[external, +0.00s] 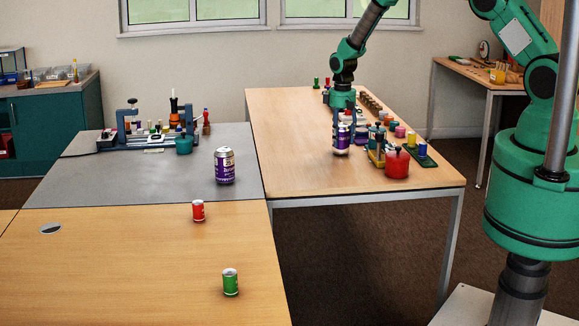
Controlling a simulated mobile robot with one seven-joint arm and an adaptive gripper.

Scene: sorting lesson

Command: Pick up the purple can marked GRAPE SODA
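A purple and white can (342,141) stands on the wooden table at the back, directly below my gripper (343,118). My gripper points down, and its fingers overlap the top part of this can. I cannot tell whether they touch it or whether they are open or shut. A second purple and white can (224,168) with a silver top stands upright on the grey table, well left of my gripper. The lettering on both cans is too small to read for sure.
A red pot (396,164) and several small coloured pieces stand close right of the can under my gripper. A small red can (198,211) and a green can (230,281) stand on the front wooden table. A blue rack (150,137) is at the back left.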

